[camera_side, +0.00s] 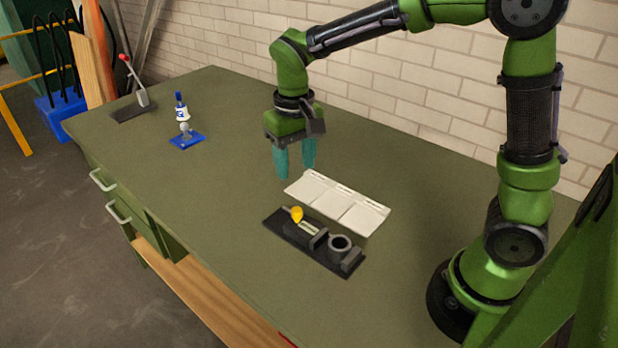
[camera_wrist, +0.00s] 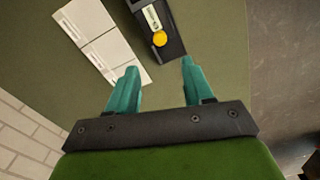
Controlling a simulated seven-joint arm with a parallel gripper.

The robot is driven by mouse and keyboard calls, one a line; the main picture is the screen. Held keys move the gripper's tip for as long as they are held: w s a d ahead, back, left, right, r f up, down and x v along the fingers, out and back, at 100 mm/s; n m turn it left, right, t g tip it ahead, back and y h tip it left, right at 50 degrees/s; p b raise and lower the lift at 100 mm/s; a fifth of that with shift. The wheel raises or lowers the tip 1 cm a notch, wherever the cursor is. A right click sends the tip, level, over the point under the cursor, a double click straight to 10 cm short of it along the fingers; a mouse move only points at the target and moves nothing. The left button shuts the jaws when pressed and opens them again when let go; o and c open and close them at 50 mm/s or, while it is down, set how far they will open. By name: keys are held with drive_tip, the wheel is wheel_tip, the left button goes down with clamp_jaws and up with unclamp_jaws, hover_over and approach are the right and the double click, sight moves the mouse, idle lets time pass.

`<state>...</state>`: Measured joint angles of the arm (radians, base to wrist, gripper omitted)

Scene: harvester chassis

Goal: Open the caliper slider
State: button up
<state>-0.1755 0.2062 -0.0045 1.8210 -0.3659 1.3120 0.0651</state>
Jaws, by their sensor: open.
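The caliper slider device sits on a black base (camera_side: 287,232) on the green table, in the middle of the side view. In the wrist view the yellow knob (camera_wrist: 160,39) and the pale label (camera_wrist: 151,18) show at the top, with the rest cut off. My gripper (camera_side: 295,170) is open and empty, fingers pointing down, above the table behind and left of the device. Its teal fingers (camera_wrist: 157,85) are apart in the wrist view.
A white panelled tray (camera_side: 338,203) lies just behind the device. A blue-based stand (camera_side: 187,138), a blue and white bottle (camera_side: 181,106) and a red-tipped lever (camera_side: 140,92) are at the far left. The table's front left is clear. A brick wall runs behind.

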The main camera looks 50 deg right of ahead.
drive_tip(key=shift+r, duration=2.65)
drive_tip(key=s+d+r+m+t+y, duration=0.1)
drive_tip(key=s+t, duration=0.6)
drive_tip(key=s, duration=0.7)
drive_tip(key=shift+d+r+y, duration=0.5)
drive_tip(key=shift+d, duration=0.6)
